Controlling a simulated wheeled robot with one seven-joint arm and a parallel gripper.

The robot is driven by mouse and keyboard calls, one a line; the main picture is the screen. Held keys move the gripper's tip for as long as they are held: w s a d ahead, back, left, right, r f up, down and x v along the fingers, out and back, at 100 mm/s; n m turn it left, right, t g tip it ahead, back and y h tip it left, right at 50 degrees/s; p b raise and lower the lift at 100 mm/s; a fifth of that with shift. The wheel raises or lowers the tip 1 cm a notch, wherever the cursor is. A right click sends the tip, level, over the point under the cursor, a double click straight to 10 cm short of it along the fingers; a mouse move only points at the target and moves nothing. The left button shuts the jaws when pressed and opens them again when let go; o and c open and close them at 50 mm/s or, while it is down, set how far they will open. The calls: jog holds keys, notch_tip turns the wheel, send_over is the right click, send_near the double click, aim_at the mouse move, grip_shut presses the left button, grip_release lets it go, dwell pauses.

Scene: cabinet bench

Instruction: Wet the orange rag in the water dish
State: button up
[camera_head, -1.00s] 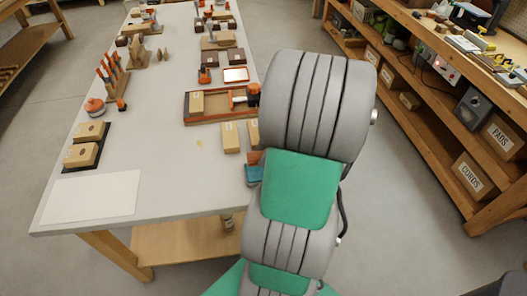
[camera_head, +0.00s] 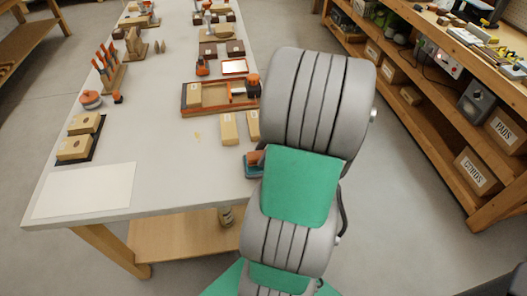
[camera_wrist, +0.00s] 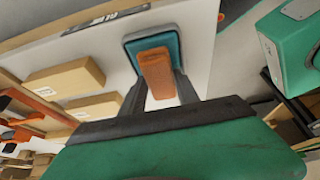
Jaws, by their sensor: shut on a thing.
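The orange rag (camera_wrist: 157,73) is a folded, block-like piece between the two dark fingers of my gripper (camera_wrist: 159,88) in the wrist view. The water dish (camera_wrist: 134,46) is a shallow square with a dark rim and teal inside. The rag overlaps the dish in that view; whether it touches the teal surface I cannot tell. In the head view, the rag (camera_head: 255,157) shows just above the dish (camera_head: 253,171), at the table's right edge beside my arm. My arm hides the gripper there.
Pale wooden blocks (camera_head: 229,129) stand just behind the dish. An orange-edged wooden tray (camera_head: 217,104) lies farther back. A white sheet (camera_head: 84,190) covers the near left of the table (camera_head: 165,180). The table middle is mostly clear. A shelf unit (camera_head: 440,110) stands to the right.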

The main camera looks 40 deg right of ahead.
jog(key=shift+f+b, duration=0.65)
dwell(1.4)
jog(key=shift+r+p, duration=2.7)
jog(key=shift+r, duration=0.85)
